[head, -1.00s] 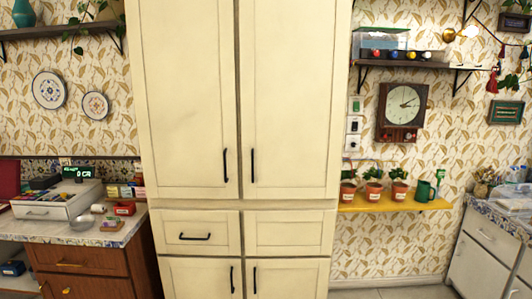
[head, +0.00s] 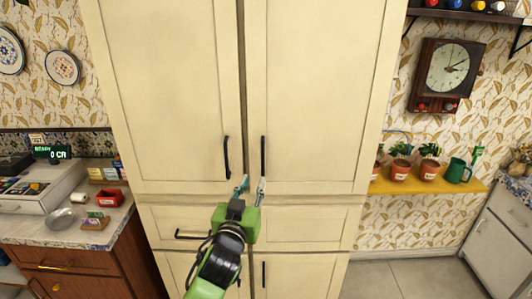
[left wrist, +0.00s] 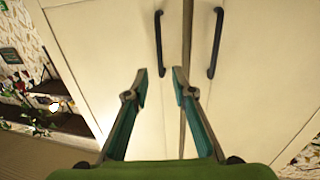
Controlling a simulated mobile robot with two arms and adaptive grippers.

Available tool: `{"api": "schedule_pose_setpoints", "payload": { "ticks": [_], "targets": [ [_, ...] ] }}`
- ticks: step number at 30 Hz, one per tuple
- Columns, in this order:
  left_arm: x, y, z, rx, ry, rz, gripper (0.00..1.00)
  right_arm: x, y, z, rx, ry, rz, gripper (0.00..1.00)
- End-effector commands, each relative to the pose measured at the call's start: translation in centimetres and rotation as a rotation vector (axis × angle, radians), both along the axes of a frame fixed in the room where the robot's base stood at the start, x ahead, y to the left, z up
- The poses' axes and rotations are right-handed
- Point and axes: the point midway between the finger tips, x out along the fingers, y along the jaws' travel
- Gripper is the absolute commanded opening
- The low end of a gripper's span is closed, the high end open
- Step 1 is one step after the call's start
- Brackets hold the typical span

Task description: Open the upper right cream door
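The upper right cream door (head: 318,90) is closed, with a black vertical handle (head: 263,156) near its left edge. My left gripper (head: 251,184) is in front of the cabinet, just below the two upper handles in the head view. Its fingers are apart and empty. The left wrist view appears upside down, so the right door's handle (left wrist: 160,43) shows on the left there. This handle lies beyond the open fingertips (left wrist: 160,73), in line with the gap between them. I see no clear contact. My right gripper is not in view.
The closed upper left door (head: 170,90) has its own handle (head: 227,157) close by. Drawers (head: 305,228) and lower doors sit below. A yellow shelf (head: 410,186) with potted plants is at the right. A counter (head: 110,220) stands at the left.

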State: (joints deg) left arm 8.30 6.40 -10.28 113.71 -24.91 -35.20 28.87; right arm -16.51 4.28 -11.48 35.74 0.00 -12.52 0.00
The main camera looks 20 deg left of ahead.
Motion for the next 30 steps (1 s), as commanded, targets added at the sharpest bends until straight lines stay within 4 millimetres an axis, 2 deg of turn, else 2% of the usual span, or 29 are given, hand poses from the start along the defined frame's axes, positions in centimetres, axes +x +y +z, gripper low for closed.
{"api": "schedule_pose_setpoints", "payload": {
  "ticks": [4,8,11,18,21,30],
  "targets": [
    [2.1,0.2,0.2,0.002,0.002,0.001,0.24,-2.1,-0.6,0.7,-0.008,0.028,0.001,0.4],
    [4.4,0.4,0.2,0.002,0.002,0.0,0.24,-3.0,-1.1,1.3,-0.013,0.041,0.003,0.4],
    [6.1,0.5,0.2,0.002,0.002,0.0,0.24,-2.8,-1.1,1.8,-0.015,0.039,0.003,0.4],
    [9.9,0.8,0.1,0.002,0.003,0.0,0.24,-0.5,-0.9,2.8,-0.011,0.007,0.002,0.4],
    [11.2,1.0,0.0,0.002,0.003,0.0,0.24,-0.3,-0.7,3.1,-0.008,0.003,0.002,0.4],
    [13.0,1.1,-0.1,0.001,0.002,0.0,0.24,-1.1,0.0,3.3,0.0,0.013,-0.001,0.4]
  ]
}}
